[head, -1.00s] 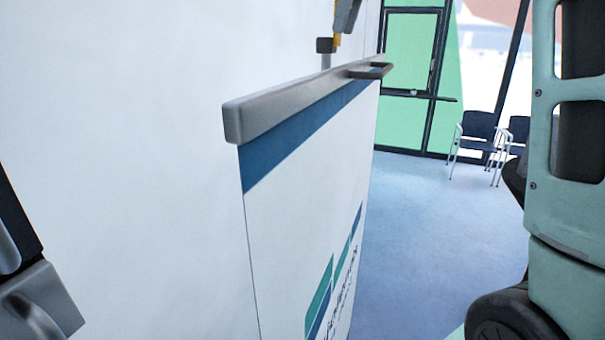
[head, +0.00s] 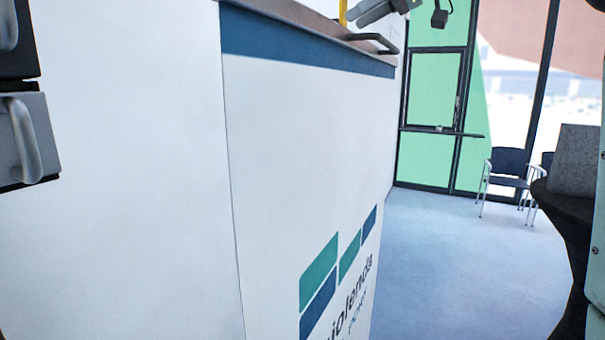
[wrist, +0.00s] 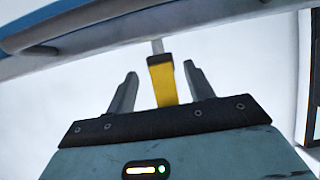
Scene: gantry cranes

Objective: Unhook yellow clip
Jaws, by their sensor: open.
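The yellow clip (wrist: 162,82) is in the wrist view, below a thin grey stem and in front of a white surface. My gripper (wrist: 160,68) is open, with one dark grey finger on each side of the clip. Small gaps show between the clip and both fingers. In the head view only a sliver of the yellow clip (head: 343,13) shows at the top edge, beside a grey piece that looks like part of my gripper. What the clip's upper end hooks onto is hidden there.
A white panel (head: 290,150) with a blue band, a logo and a top rail with a grey handle (head: 375,42) stands close ahead. A grey handled fitting (head: 22,135) is at left. Open blue floor (head: 450,270) and chairs (head: 508,165) lie at right.

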